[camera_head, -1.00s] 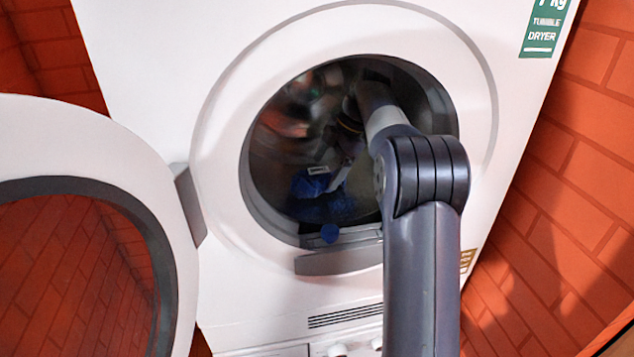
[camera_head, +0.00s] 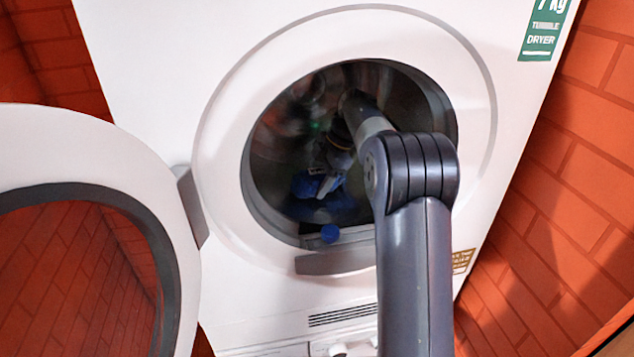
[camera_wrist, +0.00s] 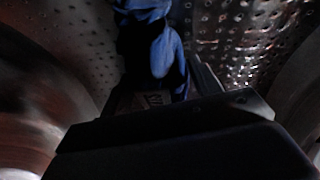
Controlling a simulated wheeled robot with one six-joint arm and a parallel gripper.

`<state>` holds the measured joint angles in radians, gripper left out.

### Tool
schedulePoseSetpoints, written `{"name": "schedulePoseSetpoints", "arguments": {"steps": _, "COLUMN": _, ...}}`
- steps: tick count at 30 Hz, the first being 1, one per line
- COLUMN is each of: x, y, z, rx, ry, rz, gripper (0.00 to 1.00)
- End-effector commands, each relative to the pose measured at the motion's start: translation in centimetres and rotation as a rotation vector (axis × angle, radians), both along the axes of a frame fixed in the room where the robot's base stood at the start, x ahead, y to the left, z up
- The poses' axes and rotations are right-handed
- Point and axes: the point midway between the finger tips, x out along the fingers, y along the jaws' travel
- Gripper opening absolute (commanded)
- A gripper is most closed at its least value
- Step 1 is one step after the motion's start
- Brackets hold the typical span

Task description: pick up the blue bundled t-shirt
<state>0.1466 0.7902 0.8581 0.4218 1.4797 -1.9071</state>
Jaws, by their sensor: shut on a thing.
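The blue bundled t-shirt (camera_head: 305,184) lies inside the dark drum of the dryer in the head view. In the wrist view blue cloth (camera_wrist: 165,45) shows at the top middle, between the fingers. My gripper (camera_head: 328,185) is inside the drum, shut on the blue cloth. In the wrist view my gripper (camera_wrist: 158,88) is largely in shadow, and its fingertips are partly hidden by the cloth. I cannot tell whether the cloth is clear of the drum floor.
The white tumble dryer (camera_head: 150,60) has its round door (camera_head: 170,200) swung open to the left. The perforated drum wall (camera_wrist: 240,30) surrounds the gripper. Brick walls (camera_head: 575,200) stand on both sides.

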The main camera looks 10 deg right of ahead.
Motion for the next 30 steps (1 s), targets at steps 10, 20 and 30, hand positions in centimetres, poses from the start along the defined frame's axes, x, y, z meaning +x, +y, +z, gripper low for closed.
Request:
{"name": "schedulePoseSetpoints", "arguments": {"steps": 10, "x": 0.0, "y": 0.0, "z": 0.1, "rx": 0.0, "ry": -0.001, "rz": 0.0, "gripper": 0.33}}
{"name": "schedulePoseSetpoints", "arguments": {"steps": 20, "x": 0.1, "y": 0.0, "z": 2.8, "rx": 0.0, "ry": -0.005, "rz": 0.0, "gripper": 0.33}}
{"name": "schedulePoseSetpoints", "arguments": {"steps": 30, "x": 0.1, "y": 0.0, "z": 8.8, "rx": 0.0, "ry": -0.003, "rz": 0.001, "gripper": 0.33}}
